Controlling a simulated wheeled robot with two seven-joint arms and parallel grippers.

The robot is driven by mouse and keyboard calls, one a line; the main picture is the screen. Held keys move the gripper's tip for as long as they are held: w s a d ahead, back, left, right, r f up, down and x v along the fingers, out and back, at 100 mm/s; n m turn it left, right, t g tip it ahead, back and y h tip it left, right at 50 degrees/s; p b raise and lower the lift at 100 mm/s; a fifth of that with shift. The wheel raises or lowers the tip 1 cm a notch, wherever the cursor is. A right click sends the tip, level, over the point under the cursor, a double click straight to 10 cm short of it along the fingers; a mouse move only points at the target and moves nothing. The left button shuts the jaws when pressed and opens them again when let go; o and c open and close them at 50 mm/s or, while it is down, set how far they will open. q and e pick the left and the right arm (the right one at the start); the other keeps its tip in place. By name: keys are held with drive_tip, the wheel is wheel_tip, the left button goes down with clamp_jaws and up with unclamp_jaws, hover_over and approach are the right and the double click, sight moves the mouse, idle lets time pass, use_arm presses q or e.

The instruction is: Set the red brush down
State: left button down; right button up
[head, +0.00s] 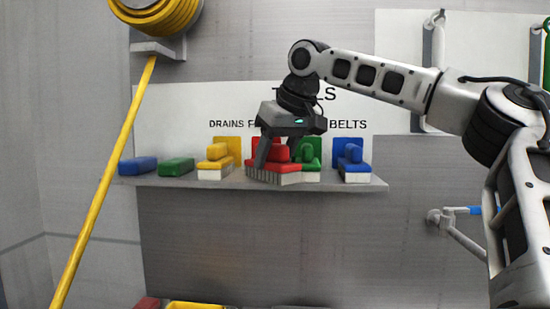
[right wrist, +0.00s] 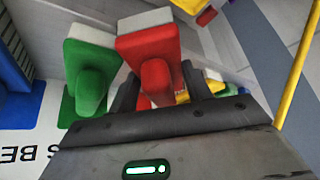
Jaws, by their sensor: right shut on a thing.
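The red brush (head: 280,174) is at the tool shelf (head: 220,183), in front of a red square on the board. Its pale bristles point down and overlap the shelf's front edge; I cannot tell if they touch the shelf. My right gripper (head: 277,152) reaches down from above and is shut on the brush's raised handle. In the right wrist view the red brush (right wrist: 149,42) sits between the dark fingers (right wrist: 160,92), beside the green brush (right wrist: 90,62). My left gripper is not in view.
The green brush (head: 308,165) stands close on the right, with a blue brush (head: 352,165) beyond. A yellow brush (head: 215,160) is to the left, then green (head: 176,167) and blue (head: 137,165) blocks. A yellow hose (head: 105,180) hangs at the left.

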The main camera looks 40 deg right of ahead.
drive_tip(key=shift+f, duration=0.3)
drive_tip(key=shift+a, duration=0.1)
drive_tip(key=o, duration=0.5)
drive_tip(key=shift+r, duration=0.1)
drive_tip(key=v, duration=1.2)
